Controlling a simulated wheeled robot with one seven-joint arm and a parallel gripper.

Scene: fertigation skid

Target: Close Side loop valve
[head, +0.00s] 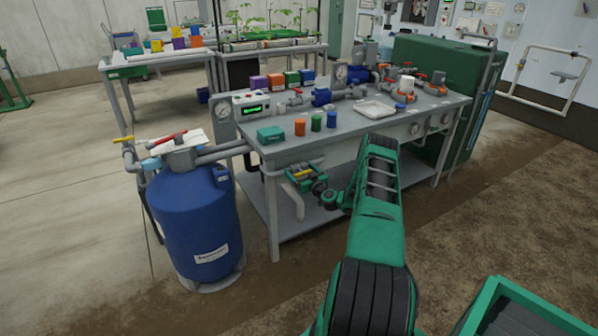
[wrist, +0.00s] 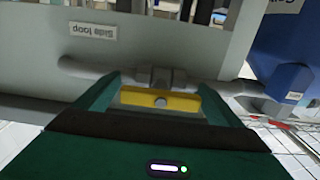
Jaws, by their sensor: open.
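The Side loop valve has a yellow lever handle (wrist: 150,101) with a round bolt at its middle. The handle lies along the grey pipe (wrist: 92,70), roughly parallel to it. The label "Side loop" (wrist: 92,31) appears upside down on the grey panel in the wrist view. My gripper (wrist: 160,92) is open, with a green finger at each end of the handle; I cannot tell whether they touch it. In the head view my gripper (head: 306,177) is at the yellow handle (head: 301,173), low at the bench's front left, and partly hides the valve.
Small coloured containers, a white tray (head: 376,110) and pumps sit on the bench. A green crate (head: 484,310) is at lower right. Open floor lies in front.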

